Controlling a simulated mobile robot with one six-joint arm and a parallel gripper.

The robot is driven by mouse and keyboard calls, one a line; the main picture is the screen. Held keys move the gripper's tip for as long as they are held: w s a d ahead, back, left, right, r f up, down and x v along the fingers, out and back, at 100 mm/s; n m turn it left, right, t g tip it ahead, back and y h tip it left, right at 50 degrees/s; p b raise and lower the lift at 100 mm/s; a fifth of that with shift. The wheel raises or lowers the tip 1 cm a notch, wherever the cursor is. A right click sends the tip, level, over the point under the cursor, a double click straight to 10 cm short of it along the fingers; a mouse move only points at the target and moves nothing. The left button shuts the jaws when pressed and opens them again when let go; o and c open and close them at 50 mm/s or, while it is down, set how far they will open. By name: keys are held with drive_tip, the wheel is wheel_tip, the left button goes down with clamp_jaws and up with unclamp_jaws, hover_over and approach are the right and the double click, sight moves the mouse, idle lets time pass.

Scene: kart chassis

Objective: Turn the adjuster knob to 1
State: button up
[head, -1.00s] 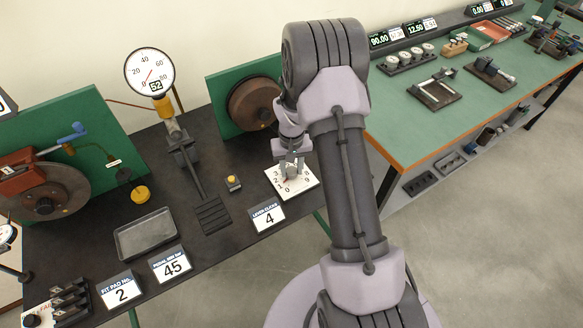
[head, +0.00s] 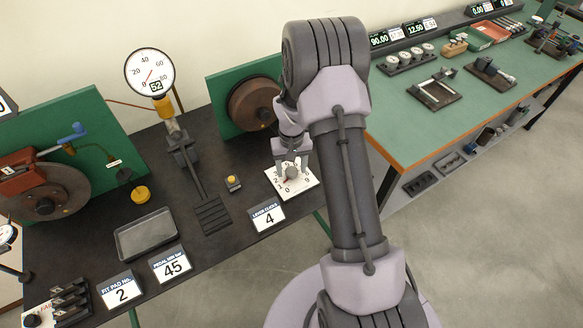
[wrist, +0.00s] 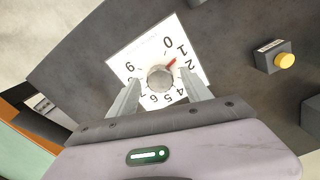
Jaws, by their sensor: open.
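The adjuster knob (wrist: 160,79) is a round grey knob on a white square dial plate (wrist: 120,62) with digits 0 to 9. Its red pointer points close to the 1, perhaps slightly toward the 2, in the wrist view. In the head view the knob (head: 291,172) and plate (head: 302,188) lie at the bench's right end. My gripper (wrist: 160,84) is open, with one finger on each side of the knob and visible gaps between. In the head view my gripper (head: 292,170) is just above the knob.
A yellow button box (head: 233,183) stands left of the dial. The "lever clicks" card (head: 267,216) reading 4 stands in front. A green panel with a brown disc (head: 254,104) stands behind. A pedal (head: 205,200) and grey tray (head: 145,234) lie farther left.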

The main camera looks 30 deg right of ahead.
sight(292, 171)
wheel_tip(292, 171, up, 17)
drive_tip(key=p, duration=0.4)
